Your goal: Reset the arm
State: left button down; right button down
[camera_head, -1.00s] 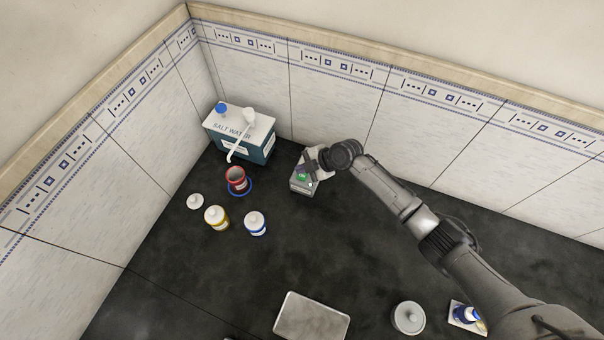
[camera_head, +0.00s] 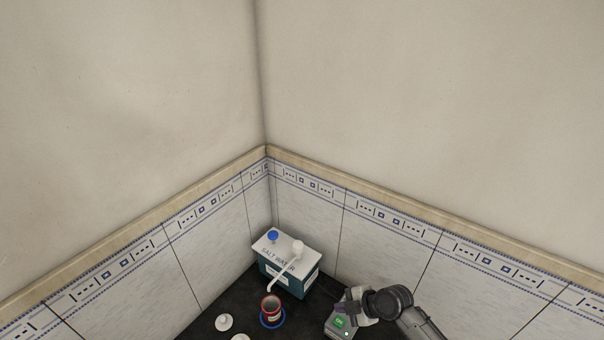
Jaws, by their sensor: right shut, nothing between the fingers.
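My right arm comes in at the lower right of the head view. Its gripper (camera_head: 350,308) is over the small grey device with a green button or screen (camera_head: 340,323). The gripper is shut with nothing seen between its fingers, and its tips are small and partly merged with the device. I cannot tell whether they touch it. My left gripper is not in view.
The salt water box (camera_head: 299,281) with a blue cap and white spout stands in the corner. A red cup (camera_head: 270,303) on a blue ring is before it. A white lid (camera_head: 224,322) lies left. Tiled walls (camera_head: 385,233) close the back.

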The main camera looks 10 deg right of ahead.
jog(key=m, duration=0.2)
jog(key=shift+s+f+m, duration=0.15)
jog(key=shift+s+m, duration=0.05)
jog(key=shift+m, duration=0.2)
jog(key=shift+s+d+f+m+g+h, duration=0.25)
jog(key=shift+d+f+m+g+h, duration=0.05)
jog(key=shift+m, duration=0.6)
jog(key=shift+s+d+m+h, duration=0.25)
jog(key=shift+m+h, duration=0.15)
jog(key=shift+m, duration=0.5)
jog(key=s+d+r+m+t+h, duration=0.1)
jog(key=s+r+m+t+h, duration=0.2)
jog(key=r, duration=0.5)
jog(key=s+r+m+t+h, duration=0.2)
jog(key=s+r+m, duration=0.1)
jog(key=r+m, duration=0.35)
jog(key=s+d+f+m+g, duration=0.15)
jog(key=s+f, duration=0.35)
jog(key=s, duration=0.5)
jog(key=s+f+g+h, duration=0.15)
jog(key=s+f, duration=0.25)
jog(key=s, duration=0.7)
jog(key=s+d+f+m+g, duration=0.1)
jog(key=s+f+g, duration=0.3)
jog(key=s, duration=0.6)
notch_tip(320, 180, up, 16)
jog(key=w+t+p, duration=0.1)
jog(key=p, duration=1.5)
jog(key=shift+p, duration=0.35)
